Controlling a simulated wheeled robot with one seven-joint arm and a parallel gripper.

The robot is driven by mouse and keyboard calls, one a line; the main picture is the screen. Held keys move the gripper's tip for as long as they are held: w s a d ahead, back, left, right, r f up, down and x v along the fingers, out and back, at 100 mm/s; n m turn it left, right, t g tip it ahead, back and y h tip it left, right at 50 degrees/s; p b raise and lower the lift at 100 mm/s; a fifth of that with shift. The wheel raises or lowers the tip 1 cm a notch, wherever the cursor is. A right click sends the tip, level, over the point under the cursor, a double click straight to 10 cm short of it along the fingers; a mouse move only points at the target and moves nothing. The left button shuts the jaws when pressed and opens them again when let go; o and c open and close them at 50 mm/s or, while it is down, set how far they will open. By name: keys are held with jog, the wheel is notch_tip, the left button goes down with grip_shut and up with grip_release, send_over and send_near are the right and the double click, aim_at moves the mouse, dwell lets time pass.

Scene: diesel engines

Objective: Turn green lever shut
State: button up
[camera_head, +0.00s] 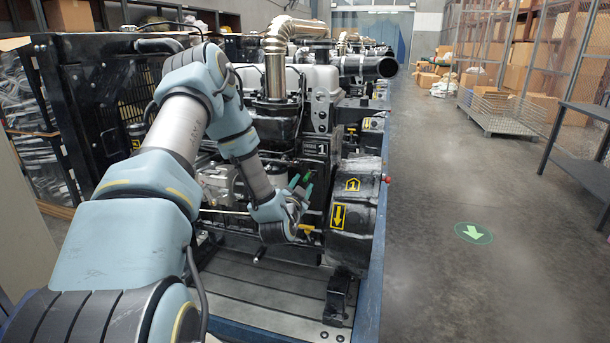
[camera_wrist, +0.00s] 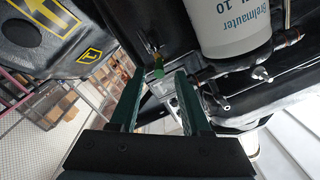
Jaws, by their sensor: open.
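The green lever (camera_wrist: 158,72) is a small bright green piece at the upper middle of the wrist view. A small yellow part sits just above it, against the dark engine. My gripper (camera_wrist: 156,80) has two dark green fingers spread apart. The lever shows in the gap between the fingertips in the picture; I cannot tell how far ahead of them it is, and no contact is visible. In the head view my gripper (camera_head: 301,184) reaches against the side of the nearest engine (camera_head: 316,150). I cannot make out the lever there.
A white filter canister (camera_wrist: 235,30) is right of the fingers in the wrist view, with pipes and fittings below it. A black housing (camera_head: 352,215) with yellow labels stands right of my gripper. The floor aisle (camera_head: 450,190) on the right is clear.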

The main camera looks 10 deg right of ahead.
aim_at(306, 176)
jog(key=shift+p+x, duration=0.55)
jog(key=shift+x, duration=1.7)
grip_shut()
